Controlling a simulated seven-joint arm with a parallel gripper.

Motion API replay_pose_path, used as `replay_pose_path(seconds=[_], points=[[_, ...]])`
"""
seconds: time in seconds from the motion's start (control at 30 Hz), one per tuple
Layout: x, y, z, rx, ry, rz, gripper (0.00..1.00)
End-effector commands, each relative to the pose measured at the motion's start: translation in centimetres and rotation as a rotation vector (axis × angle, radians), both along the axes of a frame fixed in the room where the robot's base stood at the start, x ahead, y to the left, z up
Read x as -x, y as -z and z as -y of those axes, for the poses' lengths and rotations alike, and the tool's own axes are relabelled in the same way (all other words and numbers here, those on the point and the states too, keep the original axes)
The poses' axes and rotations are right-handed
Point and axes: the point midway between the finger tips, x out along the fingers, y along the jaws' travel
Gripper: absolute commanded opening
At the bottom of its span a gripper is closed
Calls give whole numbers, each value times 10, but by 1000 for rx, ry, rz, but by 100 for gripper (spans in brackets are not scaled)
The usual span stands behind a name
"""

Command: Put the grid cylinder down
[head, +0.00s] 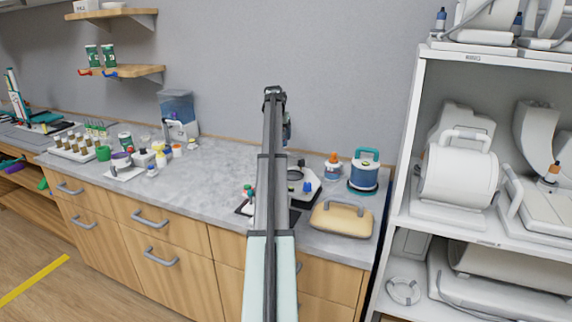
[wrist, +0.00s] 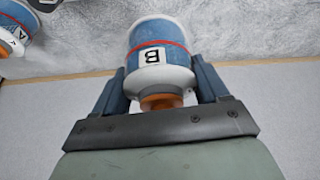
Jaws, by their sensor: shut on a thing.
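The grid cylinder (wrist: 157,42) is a blue canister with white ends, a red band, an orange cap and a white label marked B. My gripper (wrist: 160,68) is shut on it, with one blue-grey finger on each side near the capped end. The grey counter surface shows behind it in the wrist view; whether its base touches the counter I cannot tell. In the head view my arm reaches out over the counter (head: 220,165) and hides the held cylinder, at least for the most part.
A similar canister with an orange cap (head: 332,168) stands right of my arm; a blue canister labelled A (wrist: 14,32) shows in the wrist view. A larger teal-handled vessel (head: 364,178) and a tan case (head: 341,220) are further right. Bottles crowd the left; bare counter lies left of my arm.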

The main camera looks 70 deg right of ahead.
Motion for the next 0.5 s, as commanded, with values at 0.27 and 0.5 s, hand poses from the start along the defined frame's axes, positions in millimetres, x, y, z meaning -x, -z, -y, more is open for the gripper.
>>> replay_pose_path(seconds=[0.27, 0.5], points=[[25, -36, -26, 1, 13, 0, 31], [66, -54, -76, 2, 62, 0, 31]])
